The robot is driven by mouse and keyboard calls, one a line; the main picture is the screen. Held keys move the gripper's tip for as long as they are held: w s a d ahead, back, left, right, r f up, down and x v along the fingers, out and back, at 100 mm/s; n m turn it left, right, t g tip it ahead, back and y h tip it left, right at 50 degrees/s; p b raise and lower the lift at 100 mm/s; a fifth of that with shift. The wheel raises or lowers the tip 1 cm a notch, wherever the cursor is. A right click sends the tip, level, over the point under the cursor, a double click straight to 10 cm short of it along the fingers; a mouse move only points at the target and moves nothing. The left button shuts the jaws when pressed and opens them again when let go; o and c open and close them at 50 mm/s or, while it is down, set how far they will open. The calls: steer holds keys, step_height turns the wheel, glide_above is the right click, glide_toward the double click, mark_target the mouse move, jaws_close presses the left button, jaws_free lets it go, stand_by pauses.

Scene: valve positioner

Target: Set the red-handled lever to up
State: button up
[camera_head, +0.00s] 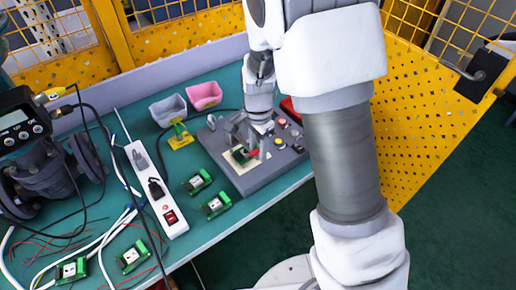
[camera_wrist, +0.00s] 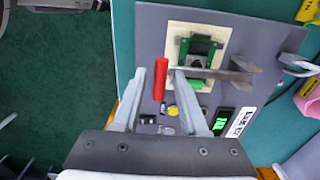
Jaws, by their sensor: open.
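The red-handled lever's handle (camera_wrist: 160,82) shows in the wrist view between the two fingers of my gripper (camera_wrist: 161,77). My gripper is open, with a finger on each side of the handle; I cannot tell whether either touches it. In the head view the red handle (camera_head: 254,154) is a small patch under my gripper (camera_head: 247,135), partly hidden by it. The lever belongs to a grey test box (camera_head: 246,185) on the table. A green board (camera_wrist: 203,50) sits on a cream plate beside the handle, with a metal bar across it.
The box carries a yellow button (camera_wrist: 173,111) and a lit green display (camera_wrist: 220,122). Grey (camera_head: 168,110) and pink (camera_head: 204,96) bins stand behind it. Loose green boards (camera_head: 216,204), a power strip (camera_head: 160,190), cables and a valve positioner (camera_head: 20,130) lie left.

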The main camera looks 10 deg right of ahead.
jaws_close()
stand_by(1.5)
